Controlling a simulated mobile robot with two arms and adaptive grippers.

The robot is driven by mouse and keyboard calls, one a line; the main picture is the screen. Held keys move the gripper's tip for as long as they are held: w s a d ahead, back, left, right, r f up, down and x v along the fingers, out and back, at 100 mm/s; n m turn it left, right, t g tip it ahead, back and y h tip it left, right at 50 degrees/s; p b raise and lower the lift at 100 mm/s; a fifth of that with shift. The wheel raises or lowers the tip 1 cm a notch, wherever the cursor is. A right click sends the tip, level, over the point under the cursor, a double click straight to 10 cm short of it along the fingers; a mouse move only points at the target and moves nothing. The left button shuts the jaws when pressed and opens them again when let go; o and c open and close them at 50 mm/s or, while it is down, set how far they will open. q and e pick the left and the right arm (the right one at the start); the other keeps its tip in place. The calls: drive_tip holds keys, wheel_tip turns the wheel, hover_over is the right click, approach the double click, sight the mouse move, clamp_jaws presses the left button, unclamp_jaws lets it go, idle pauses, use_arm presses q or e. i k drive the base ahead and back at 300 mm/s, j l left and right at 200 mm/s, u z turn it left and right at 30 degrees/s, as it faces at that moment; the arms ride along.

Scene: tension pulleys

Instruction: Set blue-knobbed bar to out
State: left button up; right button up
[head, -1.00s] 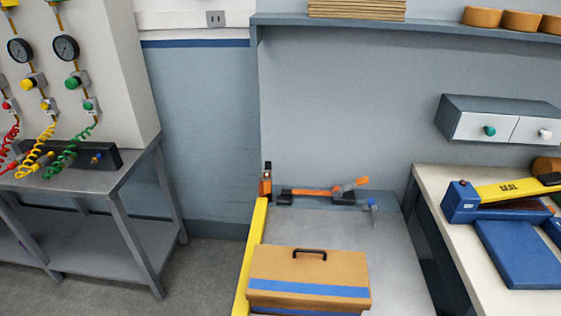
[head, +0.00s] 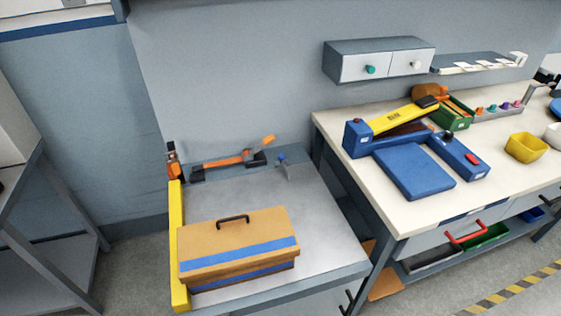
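A small blue knob (head: 282,157) sits on top of a thin grey upright piece (head: 287,171) at the back right of the grey-topped bench (head: 325,225). It is too small to tell whether this piece is the blue-knobbed bar or how it is set. No other blue-knobbed bar can be made out. Neither of my grippers is in view.
A tan box with a blue stripe (head: 238,237) stands on the grey bench beside a yellow rail (head: 178,240). An orange-handled tool (head: 230,161) lies at the back. A blue sealer (head: 415,170) stands on the pale bench to the right. Floor shows at left.

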sight(283, 162)
drive_tip(key=l+u, duration=0.25)
drive_tip(key=u, duration=0.25)
drive_tip(key=l+u, duration=0.3)
drive_tip(key=u, duration=0.15)
drive_tip(key=l+u, duration=0.3)
drive_tip(key=u, duration=0.2)
